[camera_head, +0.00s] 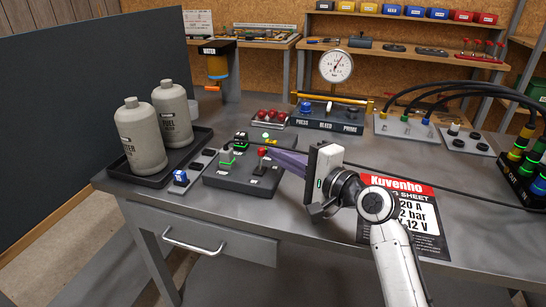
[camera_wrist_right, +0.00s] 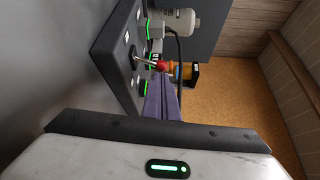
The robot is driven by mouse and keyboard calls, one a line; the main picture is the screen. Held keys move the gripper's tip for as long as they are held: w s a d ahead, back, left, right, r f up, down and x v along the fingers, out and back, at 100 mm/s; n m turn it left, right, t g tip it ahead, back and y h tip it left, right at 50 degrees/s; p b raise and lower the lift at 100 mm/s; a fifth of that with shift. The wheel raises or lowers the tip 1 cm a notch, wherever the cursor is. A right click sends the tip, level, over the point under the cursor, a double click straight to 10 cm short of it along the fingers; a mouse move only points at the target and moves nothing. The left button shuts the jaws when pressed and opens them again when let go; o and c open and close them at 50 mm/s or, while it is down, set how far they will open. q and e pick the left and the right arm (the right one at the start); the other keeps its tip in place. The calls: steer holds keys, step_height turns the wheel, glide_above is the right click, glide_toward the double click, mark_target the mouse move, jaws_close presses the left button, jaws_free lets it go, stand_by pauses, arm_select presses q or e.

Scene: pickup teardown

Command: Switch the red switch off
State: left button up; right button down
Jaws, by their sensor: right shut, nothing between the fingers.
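The red switch (camera_head: 262,152) is a short metal lever with a red tip. It stands on a dark switch panel (camera_head: 232,181) on the bench. In the right wrist view the red tip (camera_wrist_right: 161,66) sits at the end of a lever that leans out from the panel (camera_wrist_right: 108,48). My right gripper (camera_head: 271,153) comes in from the right with its purple fingers shut and empty. Its fingertips (camera_wrist_right: 161,80) are right beside the red tip; I cannot tell whether they touch it. My left gripper is not in view.
Green-lit parts (camera_head: 227,158) sit on the same panel. Two grey bottles (camera_head: 140,138) stand in a black tray at left. A gauge (camera_head: 336,67) on its base is behind. A printed sheet (camera_head: 424,222) lies under my right arm.

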mark_target(259, 154)
steer(key=shift+s+a+f+n+t+b, duration=0.15)
steer(key=shift+s+n+t+b, duration=0.15)
steer(key=shift+n+b, duration=0.25)
steer(key=shift+s+n+y, duration=0.15)
steer(key=shift+n+y, duration=0.15)
steer(key=shift+n, duration=0.15)
steer(key=shift+s+a+r, duration=0.1)
steer(key=shift+s+r, duration=0.05)
steer(key=shift+r, duration=0.1)
steer(key=shift+s+a+p, duration=0.2)
steer(key=shift+s+p, duration=0.2)
steer(key=shift+p, duration=0.4)
steer(key=shift+s+a+f+p, duration=0.15)
steer(key=shift+s+p, duration=0.15)
steer(key=shift+p, duration=0.1)
steer(key=shift+s, duration=0.1)
steer(key=shift+a+f, duration=0.1)
steer(key=shift+f, duration=0.05)
